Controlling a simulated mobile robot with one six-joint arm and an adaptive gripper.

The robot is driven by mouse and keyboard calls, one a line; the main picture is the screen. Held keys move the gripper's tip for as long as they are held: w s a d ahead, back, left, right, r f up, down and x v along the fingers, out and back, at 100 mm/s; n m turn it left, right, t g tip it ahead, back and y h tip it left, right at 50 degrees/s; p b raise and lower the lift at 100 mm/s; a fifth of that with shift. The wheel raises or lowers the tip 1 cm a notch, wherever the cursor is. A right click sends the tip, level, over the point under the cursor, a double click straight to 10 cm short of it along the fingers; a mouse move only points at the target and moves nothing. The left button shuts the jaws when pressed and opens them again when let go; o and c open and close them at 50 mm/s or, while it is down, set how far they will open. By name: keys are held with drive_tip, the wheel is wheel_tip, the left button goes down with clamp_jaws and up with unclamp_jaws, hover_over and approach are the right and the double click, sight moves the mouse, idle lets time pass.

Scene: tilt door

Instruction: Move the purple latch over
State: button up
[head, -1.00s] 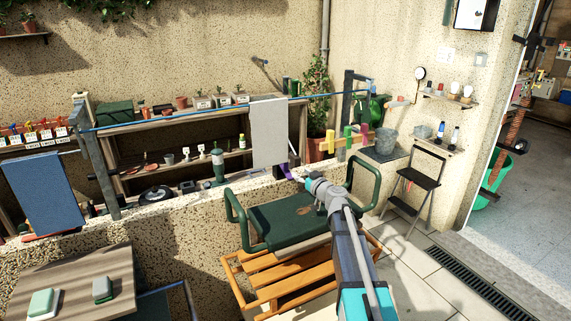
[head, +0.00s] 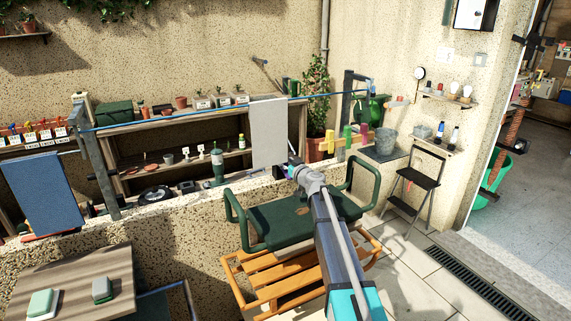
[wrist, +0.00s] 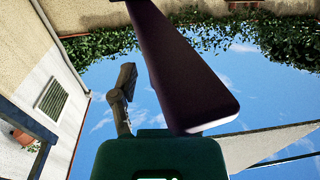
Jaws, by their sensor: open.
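The purple latch (wrist: 185,75) shows in the wrist view as a long dark purple bar. It runs from the top middle down to the right, close to the camera, with its blunt end at the lower right. In the head view it is mostly hidden behind my gripper (head: 292,162), at the top of the speckled wall beside the grey hanging cloth. One finger (wrist: 122,97) of my open gripper shows left of the bar in the wrist view. The other finger is not clearly seen. I cannot tell whether the gripper touches the latch.
A green seat with armrests (head: 300,222) stands under my arm, above an orange slatted bench (head: 275,292). The grey cloth (head: 268,135) hangs from a blue line just behind my gripper. A rack with coloured pegs (head: 340,143) stands to the right. A wooden table (head: 70,285) is at lower left.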

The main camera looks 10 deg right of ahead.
clamp_jaws()
